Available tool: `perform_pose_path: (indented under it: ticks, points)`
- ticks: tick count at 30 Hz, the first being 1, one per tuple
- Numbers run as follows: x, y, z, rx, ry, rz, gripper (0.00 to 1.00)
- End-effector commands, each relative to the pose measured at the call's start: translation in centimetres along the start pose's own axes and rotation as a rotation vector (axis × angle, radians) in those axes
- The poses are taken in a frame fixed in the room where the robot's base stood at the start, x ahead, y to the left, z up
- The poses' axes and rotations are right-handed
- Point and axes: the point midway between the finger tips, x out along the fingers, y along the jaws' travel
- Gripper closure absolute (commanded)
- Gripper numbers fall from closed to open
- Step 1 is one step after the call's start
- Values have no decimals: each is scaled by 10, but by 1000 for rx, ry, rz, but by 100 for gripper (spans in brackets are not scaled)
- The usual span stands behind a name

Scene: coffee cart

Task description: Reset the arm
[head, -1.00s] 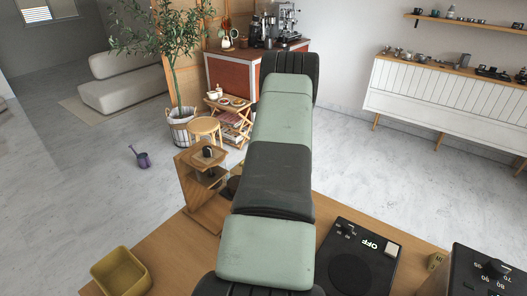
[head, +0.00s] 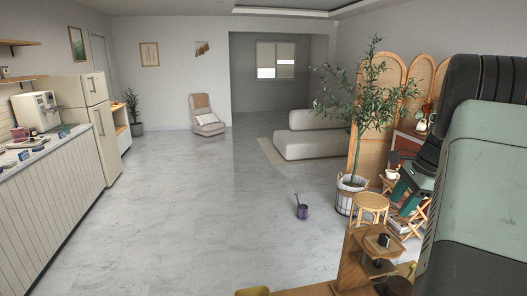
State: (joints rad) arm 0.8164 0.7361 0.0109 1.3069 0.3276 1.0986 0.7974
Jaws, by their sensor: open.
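My arm, with green and black links, fills the right edge of the head view, very close to the camera. It hides much of what stands behind it.
A wooden stand (head: 352,262) is at the lower right, by my arm. Beyond it are a round stool (head: 371,202) and a potted tree (head: 347,197). A white counter (head: 50,205) and a fridge (head: 104,125) line the left.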

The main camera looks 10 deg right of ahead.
Motion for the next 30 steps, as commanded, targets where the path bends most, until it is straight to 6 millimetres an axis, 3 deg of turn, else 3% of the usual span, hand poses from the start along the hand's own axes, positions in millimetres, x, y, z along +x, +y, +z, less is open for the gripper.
perform_pose_path:
  ticks: [1, 3, 8, 12, 15, 19, 24, 26, 30]
  points:
    - [-19, -7, 41, -114, 17, -3, 52]
    - [-40, -9, 92, -267, 38, -5, 52]
    - [-81, 10, 200, -622, 86, -14, 52]
    - [-109, 50, 281, -930, 127, -28, 52]
    - [-124, 90, 328, -1149, 157, -42, 52]
    - [-136, 148, 373, -1431, 200, -67, 52]
    - [-139, 224, 403, -1771, 261, -106, 52]
    - [-137, 245, 404, -1849, 281, -115, 52]
    - [-135, 273, 383, -1869, 330, -107, 52]
